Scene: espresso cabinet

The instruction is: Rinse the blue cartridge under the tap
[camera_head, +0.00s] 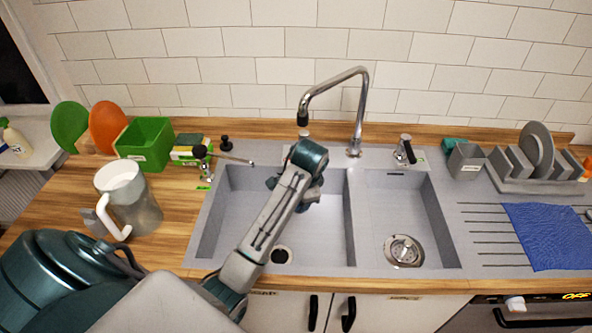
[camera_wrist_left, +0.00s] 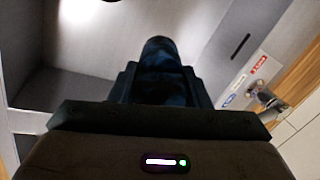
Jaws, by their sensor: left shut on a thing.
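The blue cartridge shows as a dark blue, rounded cylinder (camera_wrist_left: 160,55) in the left wrist view, between the dark fingers of my left gripper (camera_wrist_left: 160,82), which is shut on it. In the head view my left arm reaches over the left sink basin (camera_head: 235,205), and its wrist hides the cartridge and the fingers. The chrome tap (camera_head: 358,110) arches over the sink, with its dark spout end (camera_head: 302,118) above and just behind my left wrist. No water stream is visible. My right gripper is not in view.
A lever (camera_head: 404,150) stands behind the right basin (camera_head: 385,205); red and blue labels show beside a metal fitting (camera_wrist_left: 265,98) in the wrist view. A pitcher (camera_head: 128,200) and green bin (camera_head: 145,142) stand left, a dish rack (camera_head: 530,175) and blue cloth (camera_head: 550,235) right.

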